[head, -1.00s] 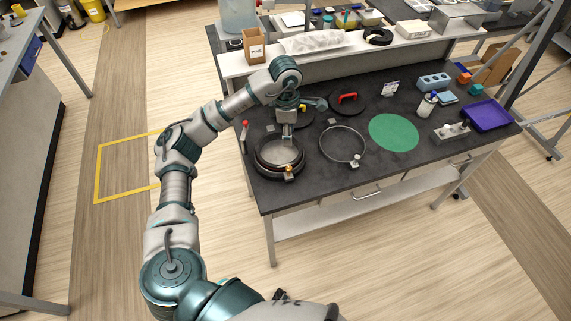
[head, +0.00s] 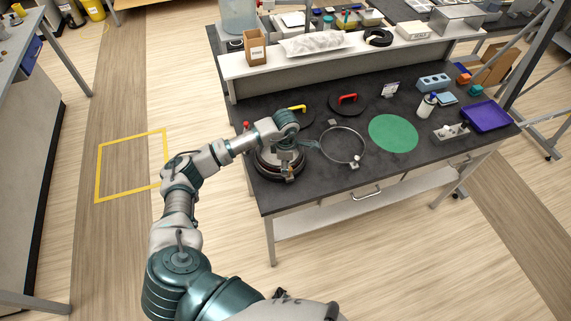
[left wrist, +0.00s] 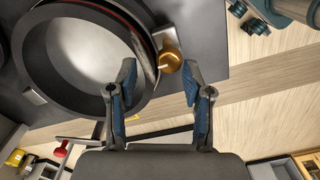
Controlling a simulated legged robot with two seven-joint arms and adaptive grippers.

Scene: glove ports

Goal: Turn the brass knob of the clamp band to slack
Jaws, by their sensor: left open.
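The brass knob (left wrist: 171,60) shows in the left wrist view at the outer edge of a dark round port (left wrist: 28,70). It sits beside the metal clamp band (left wrist: 146,52), which runs around the port. In the head view the port (head: 262,170) stands at the bench's front left, partly hidden by my left arm. My left gripper (left wrist: 160,78) is open, its two blue-padded fingertips pointing at the knob, one to each side of it and slightly short of it in the picture. In the head view the left gripper (head: 287,165) is over the port's front right. My right gripper is not seen.
A loose metal ring (head: 343,145) with a pale knob lies right of the port. Lids with a yellow handle (head: 297,108) and a red handle (head: 347,99) lie behind. A green disc (head: 393,133) and purple tray (head: 487,116) are farther right.

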